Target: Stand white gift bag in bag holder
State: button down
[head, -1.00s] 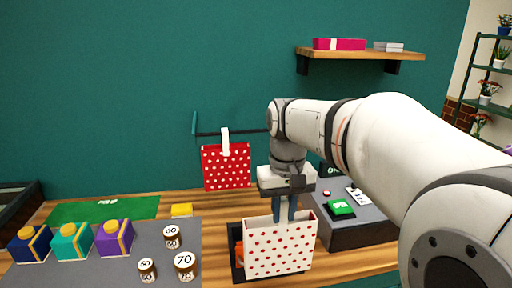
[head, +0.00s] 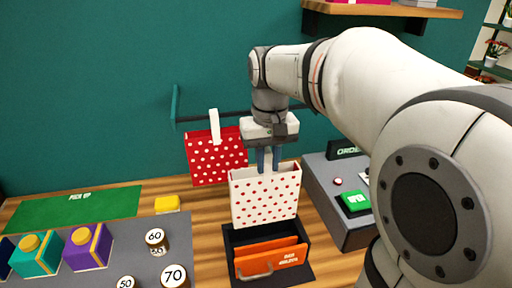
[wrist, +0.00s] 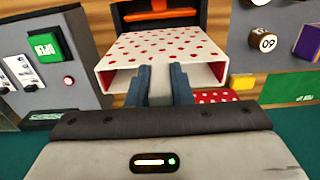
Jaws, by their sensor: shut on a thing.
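The white gift bag (head: 265,198) with red dots hangs upright below my gripper (head: 269,162). In the wrist view the bag (wrist: 165,48) extends away from the fingers (wrist: 165,85). The bag holder (head: 306,262) is a black tray with an orange insert (head: 270,258) and a label. It sits on the wooden counter, in front of and below the bag in the head view. The bag's lower edge overlaps the holder's back edge in the picture; I cannot tell whether they touch.
A red dotted bag (head: 216,160) hangs on a dark rail (head: 190,121) just left of the white bag. A grey console (head: 340,215) with a green button stands close on the right. A grey mat (head: 195,238) with weights and colored boxes lies to the left.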

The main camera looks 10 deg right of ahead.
aim_at(267, 175)
jog(key=shift+a+f+b, duration=0.1)
jog(key=shift+f+b, duration=4.25)
jog(key=shift+f, duration=1.5)
jog(key=c, duration=1.2)
grip_release()
notch_tip(267, 175, up, 8)
jog(key=shift+f, duration=0.1)
jog(key=s+f+t, duration=0.3)
jog(key=s+f, duration=0.9)
jog(key=f, duration=0.1)
jog(key=shift+s+d+f, duration=0.15)
jog(key=shift+d+f, duration=0.15)
jog(key=shift+f, duration=0.1)
